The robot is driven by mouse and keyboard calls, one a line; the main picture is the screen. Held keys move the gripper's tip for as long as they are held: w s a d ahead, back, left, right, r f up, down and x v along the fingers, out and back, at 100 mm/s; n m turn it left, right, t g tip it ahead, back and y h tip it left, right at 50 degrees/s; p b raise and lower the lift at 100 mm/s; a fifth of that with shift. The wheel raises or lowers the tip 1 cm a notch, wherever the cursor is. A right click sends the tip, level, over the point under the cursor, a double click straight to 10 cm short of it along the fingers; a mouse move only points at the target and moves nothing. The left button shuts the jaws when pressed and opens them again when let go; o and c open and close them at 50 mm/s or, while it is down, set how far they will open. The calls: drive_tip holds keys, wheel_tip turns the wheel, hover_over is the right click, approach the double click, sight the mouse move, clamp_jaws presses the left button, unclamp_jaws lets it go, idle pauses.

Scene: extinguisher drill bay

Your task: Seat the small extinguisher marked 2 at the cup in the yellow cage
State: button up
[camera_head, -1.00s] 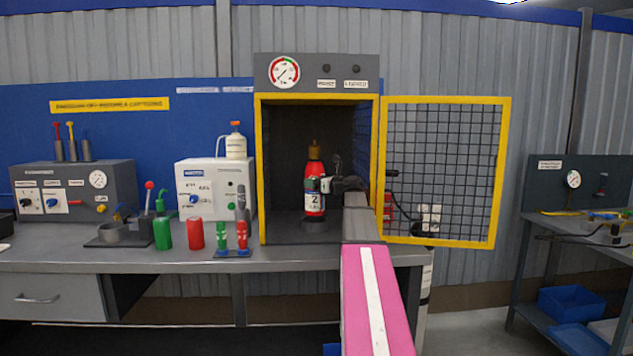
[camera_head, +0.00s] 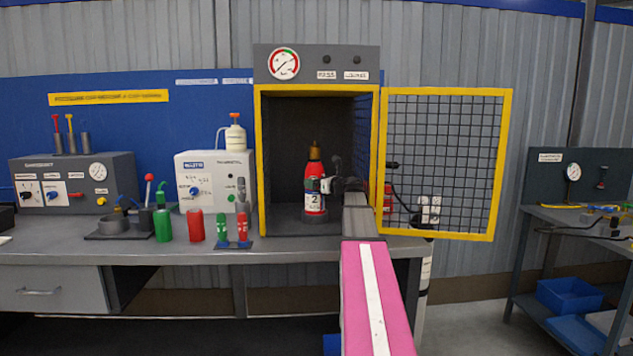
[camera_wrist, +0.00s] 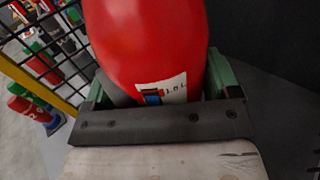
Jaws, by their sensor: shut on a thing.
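The red extinguisher marked 2 (camera_head: 314,189) stands upright inside the yellow cage (camera_head: 261,170), with a brass-coloured top. My gripper (camera_head: 323,185) reaches in from the right and is shut around its body. In the wrist view the red body (camera_wrist: 150,40) sits between green finger pads, with part of its label showing. The dark round cup (camera_head: 316,216) is on the cage floor directly under the extinguisher. The bottom of the extinguisher meets the cup's rim in the picture; I cannot tell how deep it sits.
The yellow mesh door (camera_head: 447,165) stands open to the right, close to my arm. A pressure gauge (camera_head: 284,64) is above the opening. Left of the cage, a green cylinder (camera_head: 163,226), a red cylinder (camera_head: 196,226) and a white box (camera_head: 214,183) stand on the bench.

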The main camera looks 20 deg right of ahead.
drive_tip(key=shift+f, duration=1.35)
drive_tip(key=o, duration=1.7)
drive_tip(key=shift+f, duration=0.15)
